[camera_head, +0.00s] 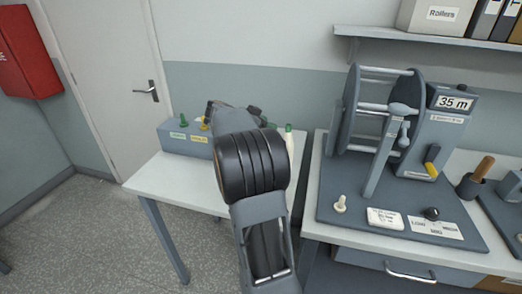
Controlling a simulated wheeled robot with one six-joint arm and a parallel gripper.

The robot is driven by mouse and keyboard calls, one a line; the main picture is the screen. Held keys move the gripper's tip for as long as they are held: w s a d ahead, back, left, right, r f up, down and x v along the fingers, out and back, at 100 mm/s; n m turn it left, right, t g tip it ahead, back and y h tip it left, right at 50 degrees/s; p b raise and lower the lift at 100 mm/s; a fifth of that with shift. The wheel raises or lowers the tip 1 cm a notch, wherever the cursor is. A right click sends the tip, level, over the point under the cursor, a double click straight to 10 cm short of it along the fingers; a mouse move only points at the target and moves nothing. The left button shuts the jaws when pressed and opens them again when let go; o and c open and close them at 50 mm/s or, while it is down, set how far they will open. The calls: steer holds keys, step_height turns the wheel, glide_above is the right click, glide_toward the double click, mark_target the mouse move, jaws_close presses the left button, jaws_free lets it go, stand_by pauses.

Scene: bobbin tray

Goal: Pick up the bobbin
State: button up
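My arm reaches away over the small white table (150,183), and its thick black joint covers much of the view. My gripper is mostly hidden behind the arm, so its fingers and anything between them cannot be made out. A grey tray or box (173,143) with green and yellow labels stands at the back of this table. A pale piece with a green top (289,138) shows just right of my arm. I cannot tell which piece is the bobbin.
A bench at the right carries a grey winding machine (375,130) with a "35 m" display, a pale knob (340,203) and a dark cup with a wooden handle (472,184). A shelf (430,38) hangs above. The white table's front left is clear.

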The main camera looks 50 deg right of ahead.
jaws_close()
stand_by(0.4)
